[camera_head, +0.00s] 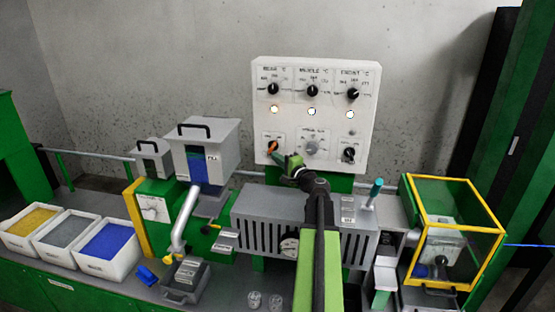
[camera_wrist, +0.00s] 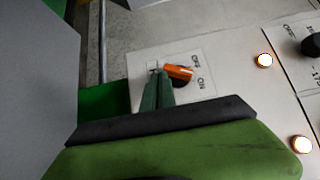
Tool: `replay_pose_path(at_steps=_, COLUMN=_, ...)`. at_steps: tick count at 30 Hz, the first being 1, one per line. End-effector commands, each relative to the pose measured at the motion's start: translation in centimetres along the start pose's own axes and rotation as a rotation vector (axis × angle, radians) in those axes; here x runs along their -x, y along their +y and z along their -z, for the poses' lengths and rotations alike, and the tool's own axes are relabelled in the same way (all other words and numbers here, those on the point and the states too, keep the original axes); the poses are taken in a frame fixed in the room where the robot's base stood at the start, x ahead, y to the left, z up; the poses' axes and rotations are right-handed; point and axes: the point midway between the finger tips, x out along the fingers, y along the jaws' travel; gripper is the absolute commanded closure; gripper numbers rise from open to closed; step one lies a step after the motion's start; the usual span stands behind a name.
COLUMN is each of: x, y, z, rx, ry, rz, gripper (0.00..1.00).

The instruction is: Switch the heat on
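The white control panel (camera_head: 262,105) stands upright at the back centre. At its lower left is a rotary switch with an orange handle (camera_wrist: 179,73), marked OFF and ON in the wrist view; it also shows in the head view (camera_head: 273,146). The handle lies nearly crosswise in the wrist view, tilted slightly. My gripper (camera_wrist: 157,76) is in front of the switch, its two dark green fingers close together with nothing visible between them. The fingertips are just left of the handle in the wrist view; I cannot tell whether they touch. My gripper (camera_head: 280,153) partly covers the switch in the head view.
Three dials marked REAR, MIDDLE and FRONT sit above glowing lamps (camera_head: 312,112). A grey knob (camera_head: 312,148) and a black switch (camera_head: 348,155) are to the right. A grey machine barrel (camera_head: 250,212) lies below my arm; a hopper (camera_head: 222,140) stands left.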

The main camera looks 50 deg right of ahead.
Motion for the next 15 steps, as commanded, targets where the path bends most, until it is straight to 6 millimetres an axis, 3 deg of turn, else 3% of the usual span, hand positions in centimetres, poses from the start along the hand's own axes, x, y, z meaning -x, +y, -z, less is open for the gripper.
replay_pose_path(at_steps=7, x=1.2, y=2.7, z=1.6, rx=0.000, ry=-0.008, rz=0.000, gripper=1.00)
replay_pose_path(at_steps=15, x=7.9, y=4.8, z=0.7, rx=0.000, ry=-0.011, rz=0.000, gripper=1.00)
